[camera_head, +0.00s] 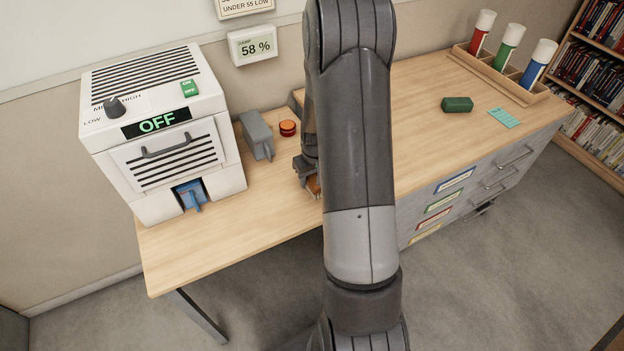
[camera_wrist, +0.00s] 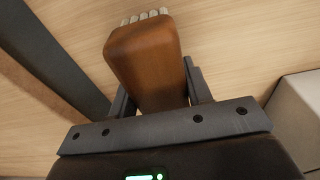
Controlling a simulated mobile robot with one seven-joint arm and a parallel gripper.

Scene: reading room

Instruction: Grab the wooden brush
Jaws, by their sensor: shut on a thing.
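The wooden brush (camera_wrist: 146,58) is a brown block with pale bristle tufts along its far end. It fills the space between the two fingers of my gripper (camera_wrist: 150,85) in the wrist view, and the gripper is shut on it. In the head view my gripper (camera_head: 309,172) is over the wooden desk, left of my arm. Only a small orange-brown piece of the brush (camera_head: 314,184) shows there; my arm and gripper hide the rest. I cannot tell whether the brush touches the desk.
A white dehumidifier-like machine (camera_head: 222,160) reading OFF stands left on the desk (camera_head: 225,240). A grey stapler-like object (camera_head: 257,135) and an orange-red round item (camera_head: 288,128) are near the gripper. A green block (camera_head: 457,104), teal card (camera_head: 503,117) and tube rack (camera_head: 475,66) lie right.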

